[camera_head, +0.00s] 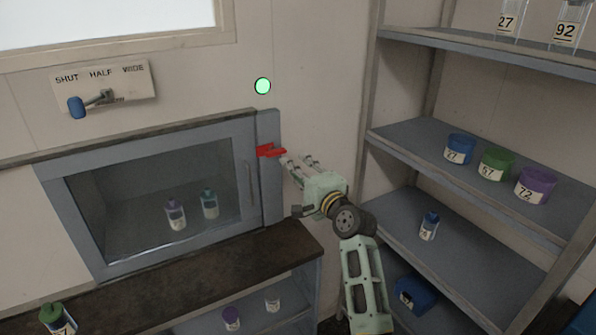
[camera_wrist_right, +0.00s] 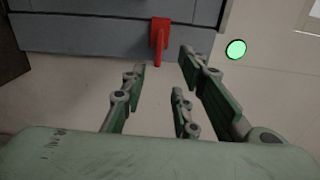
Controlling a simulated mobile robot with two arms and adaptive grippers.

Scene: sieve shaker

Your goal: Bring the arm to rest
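My right gripper (camera_head: 290,163) is at the right edge of the glass-fronted cabinet (camera_head: 72,222), by a red latch (camera_head: 270,151) on its frame. In the right wrist view the fingers are spread with nothing between them, and the red latch (camera_wrist_right: 160,32) lies just beyond the fingertips. I cannot tell whether a fingertip touches it. The cabinet window looks closed, with a purple-capped bottle (camera_head: 175,215) and a teal-capped bottle (camera_head: 209,205) behind it. My left gripper is not in view.
A shelf unit (camera_head: 400,135) stands close on the right, holding blue (camera_head: 459,149), green (camera_head: 496,163) and purple (camera_head: 535,185) containers. A dark counter (camera_head: 235,262) runs below the cabinet. A green round light (camera_head: 262,86) shows on the wall.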

